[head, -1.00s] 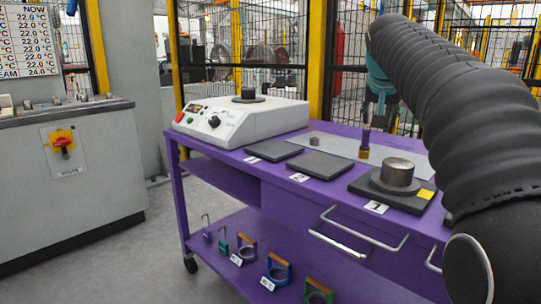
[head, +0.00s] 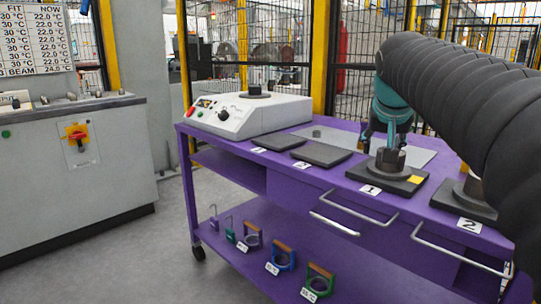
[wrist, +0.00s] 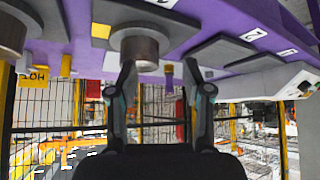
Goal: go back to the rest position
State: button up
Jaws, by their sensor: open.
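My gripper (wrist: 165,85) is open and empty in the wrist view, with its two fingers apart. In the head view my gripper (head: 386,138) shows below its teal wrist, over the purple cart. A grey metal cylinder (head: 390,158) stands on the dark pad marked 1 (head: 372,176), and the gripper overlaps it in the picture. The cylinder also shows in the wrist view (wrist: 139,48), upside down, above and between the fingers. A post with a brass-coloured end (wrist: 169,70) hangs in that view between the fingers. I cannot tell the gap between fingers and cylinder.
The purple cart (head: 290,190) carries a white heater unit (head: 248,115) and more dark pads (head: 320,153). A second cylinder on a pad marked 2 is partly behind my arm. Coloured gauges (head: 283,258) stand on the lower shelf. A grey cabinet (head: 80,180) is at left.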

jog(key=s+a+f+n+g+y, duration=0.1)
jog(key=s+a+f, duration=0.2)
jog(key=s+f, duration=0.9)
jog(key=s+a+f+n+y, duration=0.1)
jog(key=s+a+f, duration=0.3)
jog(key=s+f, duration=0.8)
jog(key=shift+s+a+f+n+g, duration=0.3)
jog(key=shift+s+n+g, duration=0.1)
jog(key=shift+s+n, duration=0.4)
